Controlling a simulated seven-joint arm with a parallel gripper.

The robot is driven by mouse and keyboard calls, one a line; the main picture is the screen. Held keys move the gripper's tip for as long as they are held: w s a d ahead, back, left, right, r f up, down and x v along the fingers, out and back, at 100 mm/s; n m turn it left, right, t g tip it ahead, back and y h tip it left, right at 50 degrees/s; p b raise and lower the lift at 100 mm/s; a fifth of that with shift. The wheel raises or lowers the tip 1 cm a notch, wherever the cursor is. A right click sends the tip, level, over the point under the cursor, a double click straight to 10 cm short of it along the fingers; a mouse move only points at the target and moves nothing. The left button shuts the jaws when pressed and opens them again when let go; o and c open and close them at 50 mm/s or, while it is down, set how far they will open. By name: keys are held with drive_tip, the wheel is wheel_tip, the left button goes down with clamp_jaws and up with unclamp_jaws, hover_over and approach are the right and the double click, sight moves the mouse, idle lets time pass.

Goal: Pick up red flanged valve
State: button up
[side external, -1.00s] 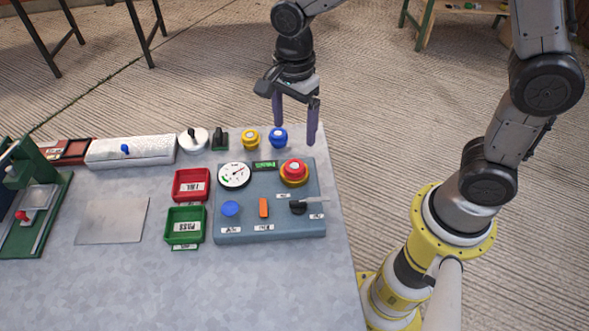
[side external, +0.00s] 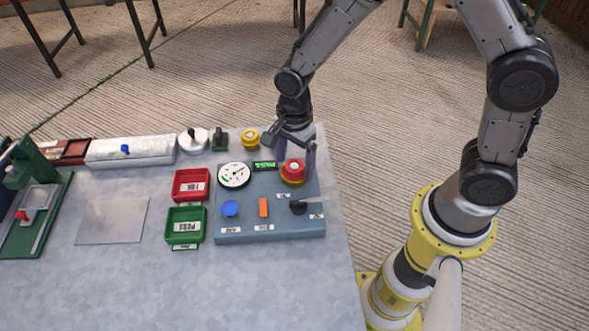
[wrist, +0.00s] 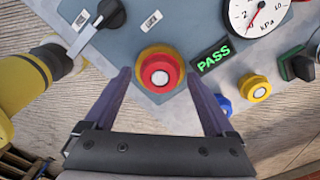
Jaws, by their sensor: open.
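A red round piece with a pale centre and a yellow flange at its base (side external: 293,169) stands on the blue-grey panel; it looks like the red flanged valve. It also shows in the wrist view (wrist: 160,66), upper middle. My gripper (side external: 297,160) is open and empty, low over the panel's back right part, with its purple fingers pointing down. In the wrist view, the fingertips (wrist: 157,80) appear on either side of the red piece with gaps; I cannot tell whether they are down at its height. Another small red part (side external: 22,216) sits on the green fixture at far left.
The panel (side external: 270,228) carries a gauge (side external: 234,175), a lit PASS display (wrist: 213,56) and a black lever switch (side external: 299,207). Yellow (wrist: 254,88) and blue (wrist: 222,103) knobs are close behind the gripper. Red (side external: 191,185) and green (side external: 186,226) trays lie left of the panel.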

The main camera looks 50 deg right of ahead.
sight(294, 166)
clamp_jaws()
idle(0.4)
drive_tip(key=shift+r, duration=0.1)
drive_tip(key=shift+r, duration=0.5)
wheel_tip(294, 166, up, 2)
drive_tip(key=shift+r, duration=0.2)
drive_tip(key=s+d+r, duration=0.3)
drive_tip(key=s+r, duration=1)
drive_tip(key=shift+s+d+r, duration=0.25)
drive_tip(key=shift+d, duration=0.1)
